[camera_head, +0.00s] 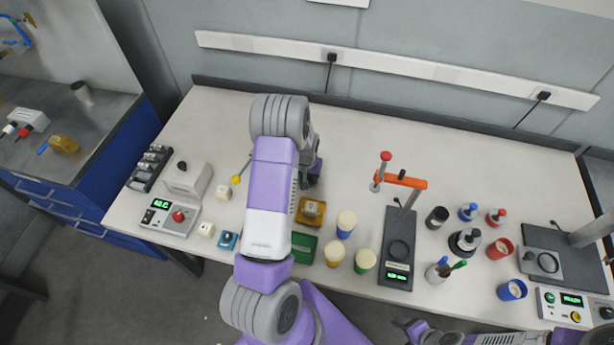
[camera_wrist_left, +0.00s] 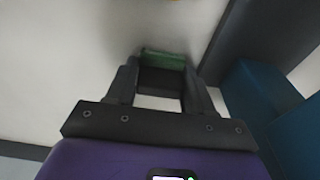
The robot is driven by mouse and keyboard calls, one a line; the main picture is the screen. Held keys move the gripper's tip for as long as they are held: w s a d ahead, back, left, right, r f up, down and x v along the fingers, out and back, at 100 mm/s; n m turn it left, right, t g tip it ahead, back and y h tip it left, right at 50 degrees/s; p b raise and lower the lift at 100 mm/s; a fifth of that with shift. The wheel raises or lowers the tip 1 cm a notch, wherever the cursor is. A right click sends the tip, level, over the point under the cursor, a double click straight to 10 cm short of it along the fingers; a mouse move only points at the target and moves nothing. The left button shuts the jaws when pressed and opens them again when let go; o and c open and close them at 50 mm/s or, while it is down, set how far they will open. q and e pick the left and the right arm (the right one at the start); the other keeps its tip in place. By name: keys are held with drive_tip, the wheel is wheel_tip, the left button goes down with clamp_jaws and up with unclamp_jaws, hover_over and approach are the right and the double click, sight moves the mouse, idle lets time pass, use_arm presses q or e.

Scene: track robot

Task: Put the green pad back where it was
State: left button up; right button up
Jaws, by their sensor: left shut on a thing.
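My left gripper (camera_head: 314,170) is over the back middle of the bench, with its fingertips mostly hidden behind my own arm. In the left wrist view the left gripper (camera_wrist_left: 163,80) is shut on a green pad (camera_wrist_left: 164,58), which shows as a dark green edge between the fingertips. I cannot make out the pad in the head view. A green tray (camera_head: 304,246) lies near the front edge, partly covered by my arm. My right gripper (camera_head: 412,328) shows only in part at the bottom edge, and its jaws are unclear.
An amber tray (camera_head: 311,210) with a block in it lies behind the green tray. Cups with yellow, blue and green (camera_head: 365,260) stand to its right. A black stand (camera_head: 398,250) with an orange arm is further right. A controller (camera_head: 168,216) and small blocks lie left.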

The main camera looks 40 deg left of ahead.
use_arm(q)
drive_tip(key=o, duration=0.7)
drive_tip(key=shift+f, duration=0.1)
drive_tip(key=shift+r+p, duration=0.3)
drive_tip(key=shift+p, duration=0.05)
drive_tip(key=r, duration=0.4)
drive_tip(key=s+r, duration=0.1)
drive_tip(key=r, duration=0.2)
drive_tip(key=r+p, duration=0.1)
drive_tip(key=r, duration=0.3)
drive_tip(key=shift+s+d+r, duration=0.15)
drive_tip(key=shift+d+r, duration=0.2)
drive_tip(key=shift+d, duration=0.05)
